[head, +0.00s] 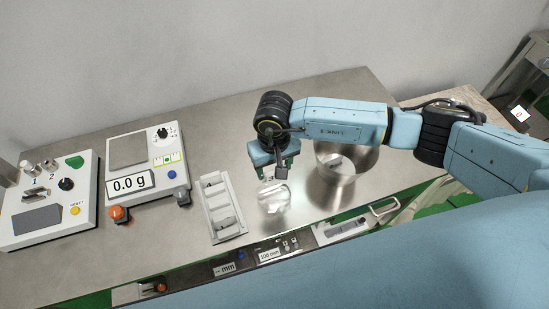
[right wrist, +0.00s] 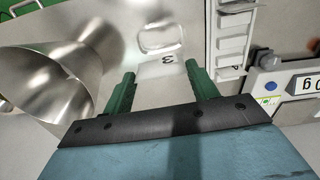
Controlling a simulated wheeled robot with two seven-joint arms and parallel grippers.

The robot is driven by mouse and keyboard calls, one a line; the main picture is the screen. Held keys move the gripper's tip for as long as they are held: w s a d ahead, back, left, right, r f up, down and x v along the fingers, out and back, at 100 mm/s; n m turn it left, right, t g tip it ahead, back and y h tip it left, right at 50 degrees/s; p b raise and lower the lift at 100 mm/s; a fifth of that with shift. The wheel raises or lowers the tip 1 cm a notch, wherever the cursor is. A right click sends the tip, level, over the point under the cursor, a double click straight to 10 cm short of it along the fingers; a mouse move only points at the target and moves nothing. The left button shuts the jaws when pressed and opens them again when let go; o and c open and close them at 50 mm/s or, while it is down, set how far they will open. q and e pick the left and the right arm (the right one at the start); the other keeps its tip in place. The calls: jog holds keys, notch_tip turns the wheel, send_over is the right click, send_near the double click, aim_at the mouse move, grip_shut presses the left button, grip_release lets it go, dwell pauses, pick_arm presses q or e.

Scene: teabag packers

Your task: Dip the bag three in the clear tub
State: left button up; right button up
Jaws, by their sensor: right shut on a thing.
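My right gripper (head: 277,174) is over the clear tub (head: 273,200), between the white rack and the steel pot. In the right wrist view its green fingers (right wrist: 163,88) stand apart on either side of a pale tag marked 3 (right wrist: 160,68), which I take for bag three; the gripper is shut on it. The clear tub's rounded rim (right wrist: 162,50) shows just beyond the tag. The bag's lower part cannot be made out, so I cannot tell whether it is inside the tub. My left gripper is out of view.
The white slotted rack (head: 237,232) is close left. A scale reading 0.0 g (head: 143,192) and a control box (head: 84,205) stand farther left. The table's back (head: 240,115) is clear.

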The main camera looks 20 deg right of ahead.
aim_at(274, 198)
jog(key=shift+f, duration=0.3)
jog(key=shift+f+b, duration=0.7)
jog(key=shift+f, duration=0.2)
jog(key=shift+f+b, duration=1.05)
jog(key=shift+f, duration=0.7)
jog(key=shift+o, duration=0.3)
jog(key=shift+f+b, duration=2.75)
jog(key=shift+b, duration=0.1)
jog(key=shift+r, duration=0.15)
jog(key=shift+r+p, duration=1.7)
jog(key=shift+r, duration=0.95)
jog(key=shift+c, duration=0.3)
